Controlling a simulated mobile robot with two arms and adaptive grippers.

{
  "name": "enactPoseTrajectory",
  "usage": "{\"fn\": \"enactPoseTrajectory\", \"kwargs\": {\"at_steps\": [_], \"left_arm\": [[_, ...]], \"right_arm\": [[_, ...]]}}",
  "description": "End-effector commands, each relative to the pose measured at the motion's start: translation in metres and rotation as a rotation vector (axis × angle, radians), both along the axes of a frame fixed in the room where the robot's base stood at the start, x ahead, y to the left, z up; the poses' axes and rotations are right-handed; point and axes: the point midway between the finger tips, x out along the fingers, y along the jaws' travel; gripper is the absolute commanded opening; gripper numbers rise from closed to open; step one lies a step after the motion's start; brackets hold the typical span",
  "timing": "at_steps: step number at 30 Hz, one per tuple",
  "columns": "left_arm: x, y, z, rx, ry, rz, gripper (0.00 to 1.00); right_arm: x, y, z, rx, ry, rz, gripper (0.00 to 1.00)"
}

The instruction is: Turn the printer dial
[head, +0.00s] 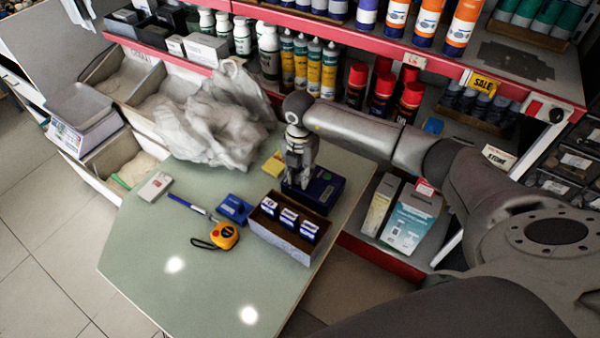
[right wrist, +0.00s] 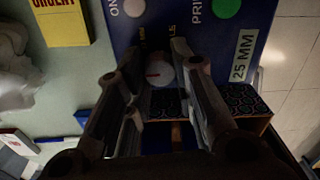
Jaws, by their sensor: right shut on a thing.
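The printer (head: 326,188) is a dark blue box on the green table, behind a tray of small boxes. In the right wrist view its blue top (right wrist: 205,12) carries a white button, a green button (right wrist: 226,7) and a "25 MM" label. The dial (right wrist: 158,73) is a small pale round knob with a red mark. My right gripper (head: 297,182) points down over the printer. In the right wrist view its fingers (right wrist: 158,62) are closed in on both sides of the dial and grip it. In the head view the gripper hides the dial. My left gripper is in neither view.
A tray of blue-and-white boxes (head: 273,238) stands close in front of the printer. A yellow "URGENT" pad (right wrist: 62,24) lies beside it. A crumpled plastic bag (head: 215,125), a tape measure (head: 224,236) and a pen (head: 188,206) lie left. The table's front (head: 190,285) is clear.

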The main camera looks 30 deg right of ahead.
Motion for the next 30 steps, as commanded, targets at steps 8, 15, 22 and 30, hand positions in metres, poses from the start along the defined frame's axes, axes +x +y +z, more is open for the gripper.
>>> {"fn": "enactPoseTrajectory", "kwargs": {"at_steps": [8, 15, 22, 30], "left_arm": [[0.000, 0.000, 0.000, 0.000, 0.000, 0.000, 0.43], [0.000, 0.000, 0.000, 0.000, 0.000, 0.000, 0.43], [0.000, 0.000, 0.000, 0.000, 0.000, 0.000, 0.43], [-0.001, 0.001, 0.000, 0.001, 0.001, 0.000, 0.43]], "right_arm": [[0.001, 0.000, 0.001, 0.001, -0.003, 0.000, 0.00], [0.001, 0.000, 0.001, 0.000, -0.002, 0.001, 0.47], [0.000, 0.000, 0.000, 0.001, -0.001, 0.001, 0.47], [0.002, 0.000, 0.022, 0.000, -0.005, 0.003, 0.47]]}}
